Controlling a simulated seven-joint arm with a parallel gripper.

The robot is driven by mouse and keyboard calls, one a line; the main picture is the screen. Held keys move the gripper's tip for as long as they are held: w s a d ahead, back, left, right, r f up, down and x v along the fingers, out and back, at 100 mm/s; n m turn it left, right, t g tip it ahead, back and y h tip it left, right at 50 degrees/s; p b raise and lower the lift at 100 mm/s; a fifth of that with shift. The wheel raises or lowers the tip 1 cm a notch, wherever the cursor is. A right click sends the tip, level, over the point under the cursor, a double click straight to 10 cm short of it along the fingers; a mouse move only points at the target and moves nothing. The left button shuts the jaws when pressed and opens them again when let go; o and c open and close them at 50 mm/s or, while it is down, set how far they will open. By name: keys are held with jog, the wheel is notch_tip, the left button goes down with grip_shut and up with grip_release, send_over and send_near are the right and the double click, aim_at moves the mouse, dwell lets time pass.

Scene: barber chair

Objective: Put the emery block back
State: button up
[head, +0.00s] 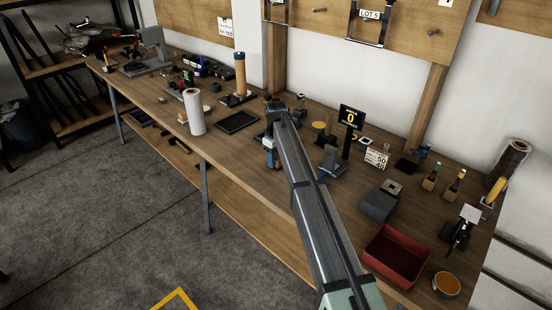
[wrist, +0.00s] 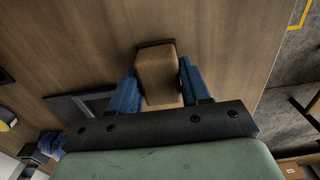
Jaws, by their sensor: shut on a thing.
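A tan block with a dark strip along its far edge, which looks like the emery block (wrist: 158,68), sits between the blue fingers of my gripper (wrist: 157,76) in the wrist view. The fingers press on its two sides. In the head view my gripper (head: 271,158) is over the middle of the wooden workbench (head: 230,148), near its front edge. My arm hides most of the block there. I cannot tell whether the block touches the bench top.
A shallow black tray (head: 236,122) lies just left of my gripper. A white paper roll (head: 194,111) stands further left. A black counter sign (head: 351,118), a grey block (head: 378,205) and a red bin (head: 396,256) are to the right. Bare wood lies around my gripper.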

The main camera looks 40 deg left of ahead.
aim_at(276, 157)
jog(key=shift+f, duration=0.1)
jog(key=o, duration=1)
notch_tip(276, 157, up, 12)
jog(key=shift+r, duration=0.1)
